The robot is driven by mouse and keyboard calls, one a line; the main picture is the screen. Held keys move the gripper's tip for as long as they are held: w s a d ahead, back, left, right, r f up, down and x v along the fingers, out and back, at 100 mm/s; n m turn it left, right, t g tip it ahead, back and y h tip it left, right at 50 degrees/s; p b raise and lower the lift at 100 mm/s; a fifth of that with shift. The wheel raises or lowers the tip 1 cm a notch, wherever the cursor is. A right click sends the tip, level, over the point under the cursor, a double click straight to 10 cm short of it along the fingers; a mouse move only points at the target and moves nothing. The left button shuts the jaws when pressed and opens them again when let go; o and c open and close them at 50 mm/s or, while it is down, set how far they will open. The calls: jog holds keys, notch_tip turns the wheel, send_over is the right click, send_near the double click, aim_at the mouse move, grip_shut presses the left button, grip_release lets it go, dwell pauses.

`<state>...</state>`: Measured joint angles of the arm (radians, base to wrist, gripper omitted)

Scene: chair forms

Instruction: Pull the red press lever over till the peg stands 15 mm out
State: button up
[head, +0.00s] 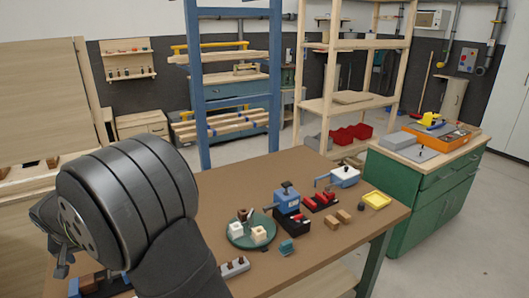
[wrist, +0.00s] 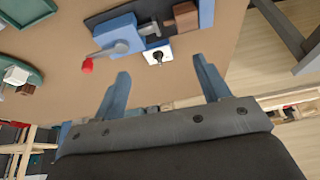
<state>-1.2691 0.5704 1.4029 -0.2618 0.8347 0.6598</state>
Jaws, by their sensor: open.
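In the wrist view the press has a blue body (wrist: 118,36) on a dark base. A grey lever runs from it to a red knob (wrist: 87,66), left of my open gripper (wrist: 160,68). A white block (wrist: 157,52) with a short dark peg (wrist: 158,58) sits beside the blue body, between the fingertips in the picture. How far the peg stands out cannot be told. My fingers touch nothing visible. In the head view my gripper (head: 60,262) is at the left, above a partly seen blue part (head: 74,287); my arm hides much there.
A brown block (wrist: 185,16) sits by the press. A green round tray (head: 250,238) with white blocks, another blue device (head: 287,200), a red rack (head: 320,200) and a yellow tray (head: 376,199) stand on the brown table. Bare tabletop lies left of the knob.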

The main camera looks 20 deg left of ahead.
jog(key=w+d+r+m, duration=0.1)
jog(key=w+d, duration=0.2)
jog(key=w, duration=0.1)
jog(key=w+d+r+m, duration=0.1)
jog(key=w+d+r, duration=0.1)
jog(key=w+d, duration=0.2)
jog(key=w+d+r+m+h, duration=0.1)
jog(key=w+d, duration=0.2)
jog(key=shift+w+d+r+t, duration=0.15)
jog(key=shift+w+t, duration=0.15)
jog(key=shift+w, duration=0.1)
jog(key=c, duration=0.5)
jog(key=x, duration=1.7)
jog(key=shift+w+d, duration=0.15)
jog(key=shift+d, duration=0.05)
grip_shut()
